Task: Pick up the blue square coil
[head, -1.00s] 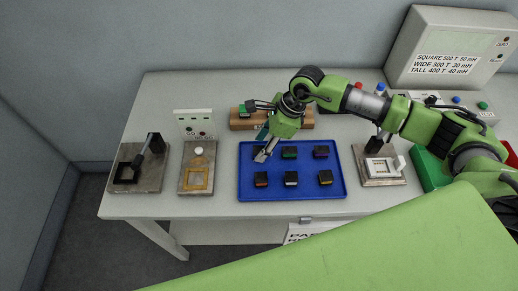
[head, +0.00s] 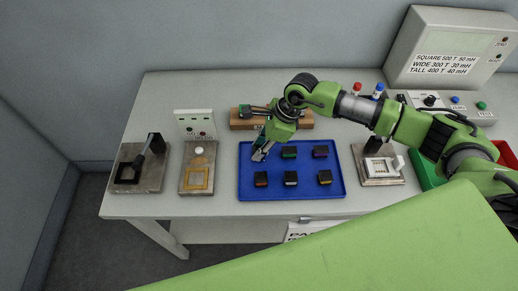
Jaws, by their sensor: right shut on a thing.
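My right gripper (head: 260,154) points down at the back left corner of the blue tray (head: 308,195), at the place of the back left coil. It is shut on a coil there, which its fingers mostly hide; I take it for the blue square coil, though its colour is not clear. Several other dark coils with coloured tops sit in the tray: green-topped (head: 289,153), purple-topped (head: 320,152), orange-topped (head: 261,180), white-topped (head: 291,179) and another orange-topped one (head: 325,178). I cannot tell whether the held coil is clear of the tray. My left gripper is not in view.
Left of the tray stand a fixture with a yellow frame (head: 197,181) and one with a black lever (head: 148,155). Right is a fixture with a white frame (head: 382,167), then a green bin (head: 428,172). A wooden block (head: 243,124) lies behind the tray.

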